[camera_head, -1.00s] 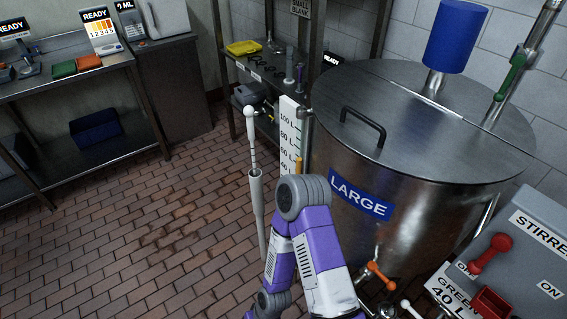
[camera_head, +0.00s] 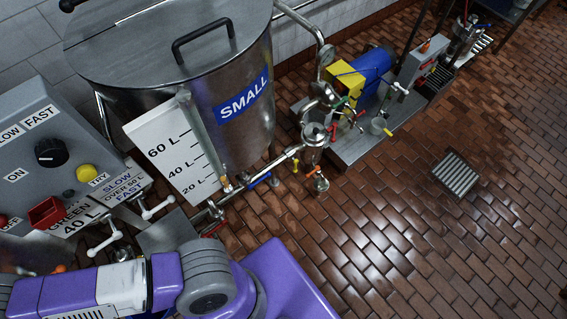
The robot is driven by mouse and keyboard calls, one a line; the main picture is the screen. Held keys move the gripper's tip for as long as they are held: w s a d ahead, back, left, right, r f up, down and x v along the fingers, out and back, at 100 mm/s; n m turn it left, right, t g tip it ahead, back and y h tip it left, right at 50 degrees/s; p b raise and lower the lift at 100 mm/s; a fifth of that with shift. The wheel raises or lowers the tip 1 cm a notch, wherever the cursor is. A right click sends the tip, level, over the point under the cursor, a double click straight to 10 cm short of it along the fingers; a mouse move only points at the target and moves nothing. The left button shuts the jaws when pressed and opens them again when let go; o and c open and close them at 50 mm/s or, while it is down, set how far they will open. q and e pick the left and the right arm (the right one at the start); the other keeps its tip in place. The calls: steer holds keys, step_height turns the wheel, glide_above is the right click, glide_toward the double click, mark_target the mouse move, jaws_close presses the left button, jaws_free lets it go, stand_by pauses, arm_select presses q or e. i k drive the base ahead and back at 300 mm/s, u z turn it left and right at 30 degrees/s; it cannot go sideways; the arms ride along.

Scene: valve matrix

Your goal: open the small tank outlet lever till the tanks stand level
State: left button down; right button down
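The small tank (camera_head: 178,90) is a steel drum with a lid, a black handle and a blue SMALL label (camera_head: 243,97). A white scale board (camera_head: 178,160) marked 20, 40 and 60 L stands at its front with a sight tube (camera_head: 203,137); I cannot read a level in it. A blue lever (camera_head: 260,179) sits on the pipe below the tank. A red lever (camera_head: 214,229) sits lower on the pipework to its left. I cannot tell which is the outlet lever or how far it is turned. The large tank and both grippers are out of view.
A grey control box (camera_head: 42,150) with a black knob and yellow button stands at left. White T-handles (camera_head: 104,238) stick out below it. My purple arm links cross the bottom left. A blue and yellow pump (camera_head: 362,78) stands behind. The brick floor at right is clear around a drain grate (camera_head: 456,174).

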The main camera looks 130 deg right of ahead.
mark_target(268, 174)
steer(key=u, duration=0.75)
steer(key=i, duration=0.95)
steer(key=z, duration=5.2)
